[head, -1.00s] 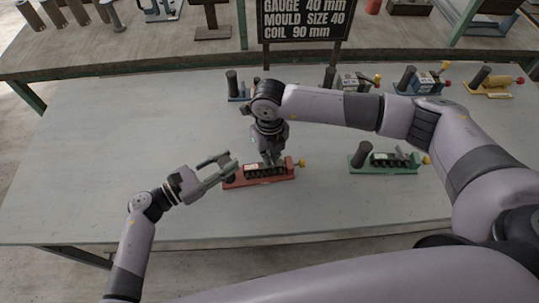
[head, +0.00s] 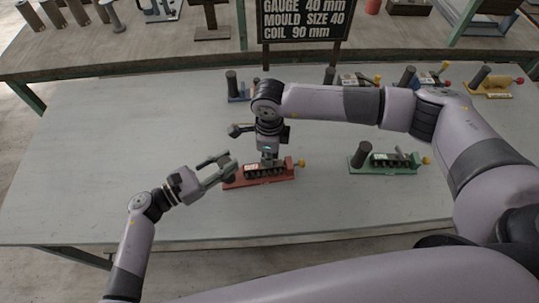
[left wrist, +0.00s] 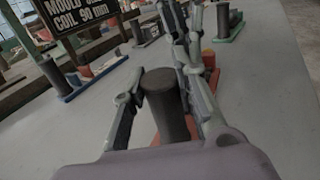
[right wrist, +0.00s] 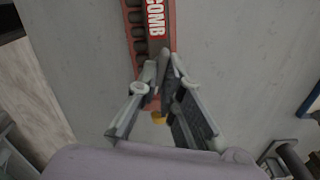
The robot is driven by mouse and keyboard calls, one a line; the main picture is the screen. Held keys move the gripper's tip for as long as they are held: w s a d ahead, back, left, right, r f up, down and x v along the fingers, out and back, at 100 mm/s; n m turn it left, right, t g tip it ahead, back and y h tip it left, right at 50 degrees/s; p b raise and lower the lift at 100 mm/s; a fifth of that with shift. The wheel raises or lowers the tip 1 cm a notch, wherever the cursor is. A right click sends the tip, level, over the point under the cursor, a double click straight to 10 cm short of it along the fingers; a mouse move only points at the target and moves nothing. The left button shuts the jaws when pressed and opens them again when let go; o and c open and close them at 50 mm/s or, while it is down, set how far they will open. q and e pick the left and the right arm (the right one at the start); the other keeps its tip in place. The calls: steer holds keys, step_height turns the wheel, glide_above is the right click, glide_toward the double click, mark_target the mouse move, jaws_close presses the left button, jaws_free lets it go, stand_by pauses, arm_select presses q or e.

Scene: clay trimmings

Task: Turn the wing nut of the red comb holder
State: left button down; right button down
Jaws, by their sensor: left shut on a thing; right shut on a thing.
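The red comb holder (head: 275,180) lies on the grey table, with several dark slots along its top and a yellow knob (head: 302,163) at its right end. My left gripper (head: 228,168) is shut on the dark upright post (left wrist: 165,105) at the holder's left end. My right gripper (head: 269,160) points down over the holder's right part. In the right wrist view, its fingers (right wrist: 160,92) close around the grey wing nut (right wrist: 162,70), which they partly hide. The holder's red body with a COMB label (right wrist: 153,18) shows beyond it.
A green holder (head: 390,168) with a dark post stands to the right. Blue (head: 238,98) and yellow (head: 490,92) holders stand along the table's back, below a dark sign (head: 303,20). The table's left and front are clear.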

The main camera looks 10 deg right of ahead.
steer(key=n, duration=0.5)
steer(key=shift+n, duration=0.3)
steer(key=n, duration=0.4)
steer(key=shift+w+n, duration=0.1)
steer(key=shift+n, duration=0.5)
steer(key=c, duration=1.8)
jaws_free()
steer(key=shift+o, duration=0.2)
step_height(320, 180, up, 12)
